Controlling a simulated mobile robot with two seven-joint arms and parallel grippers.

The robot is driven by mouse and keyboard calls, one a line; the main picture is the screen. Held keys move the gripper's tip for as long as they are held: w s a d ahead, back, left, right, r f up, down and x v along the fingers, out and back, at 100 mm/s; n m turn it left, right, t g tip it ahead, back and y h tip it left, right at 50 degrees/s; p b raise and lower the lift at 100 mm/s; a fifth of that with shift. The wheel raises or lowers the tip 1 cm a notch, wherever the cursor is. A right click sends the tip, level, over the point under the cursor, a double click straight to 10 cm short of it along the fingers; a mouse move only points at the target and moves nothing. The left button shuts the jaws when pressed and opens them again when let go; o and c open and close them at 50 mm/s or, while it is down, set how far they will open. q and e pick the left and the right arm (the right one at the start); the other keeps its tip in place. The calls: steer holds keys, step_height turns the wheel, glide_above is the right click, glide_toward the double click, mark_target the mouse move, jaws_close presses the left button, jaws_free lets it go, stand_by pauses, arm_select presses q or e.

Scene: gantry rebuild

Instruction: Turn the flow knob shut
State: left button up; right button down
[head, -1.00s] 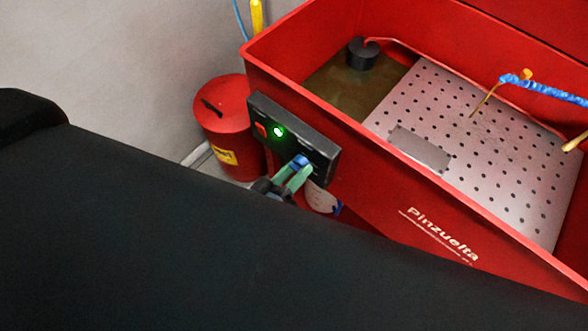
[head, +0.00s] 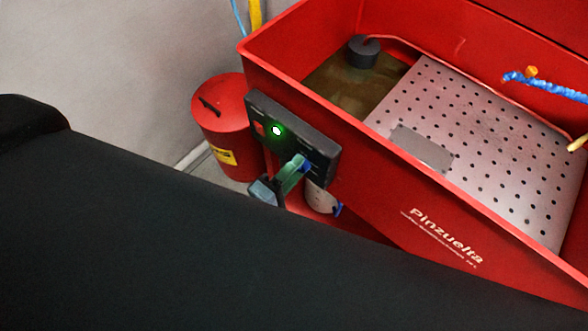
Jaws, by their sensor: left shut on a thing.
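The black control panel (head: 318,142) is on the outer wall of the red tank, left of centre in the head view. The flow knob (head: 307,167) is blue and sits at the panel's lower right, mostly hidden by my gripper. My left gripper (head: 301,163) has green fingers and is shut on the knob, reaching it from the lower left. One finger mostly hides the other. A green light (head: 276,130) glows on the panel beside a red switch (head: 259,128). A blue hose (head: 550,87) hangs over the tank, with no stream visible at its end. My right gripper is out of view.
The red tank (head: 345,118) holds a perforated metal tray (head: 480,140) and a black round fitting (head: 363,51) in murky liquid. A red bin (head: 222,115) stands left of the panel by the grey wall. My dark arm covers the lower left.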

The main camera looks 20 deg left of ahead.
arm_select(q)
steer(key=shift+n+b, duration=0.6)
steer(key=shift+n, duration=2)
steer(key=o, duration=1)
steer(key=shift+c, duration=0.2)
steer(key=shift+s, duration=0.1)
steer(key=b+v, duration=0.2)
steer(key=v, duration=0.5)
steer(key=shift+s, duration=0.3)
